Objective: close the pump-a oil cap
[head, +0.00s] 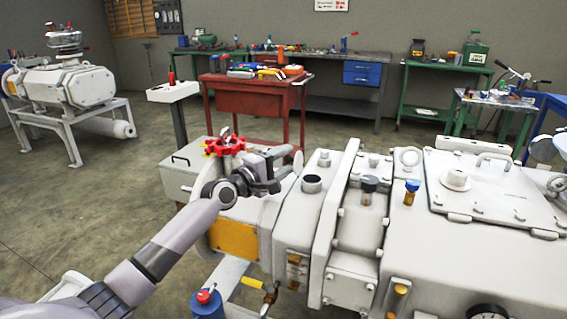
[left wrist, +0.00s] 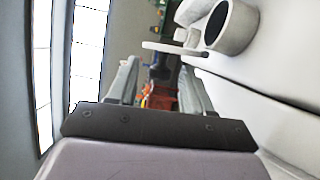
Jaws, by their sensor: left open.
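The pump (head: 345,235) is a large off-white machine in the foreground. Its open oil neck (head: 312,184) shows a dark mouth on top; in the left wrist view the neck (left wrist: 236,38) is at the upper right. A thin pale plate beside the neck, seen nearly edge-on, looks like the oil cap (left wrist: 172,48), swung off the mouth. In the head view a pale edge, likely this cap (head: 298,163), shows beside my fingers. My left gripper (head: 283,170) is open and empty, left of the neck; its fingers (left wrist: 158,92) stand apart. Contact with the cap cannot be told.
A red valve handwheel (head: 225,146) stands just behind my left gripper. A dark-capped fitting (head: 369,184) and a blue-topped fitting (head: 411,190) rise right of the neck. A red tool cart (head: 252,105) stands behind. Open floor lies left.

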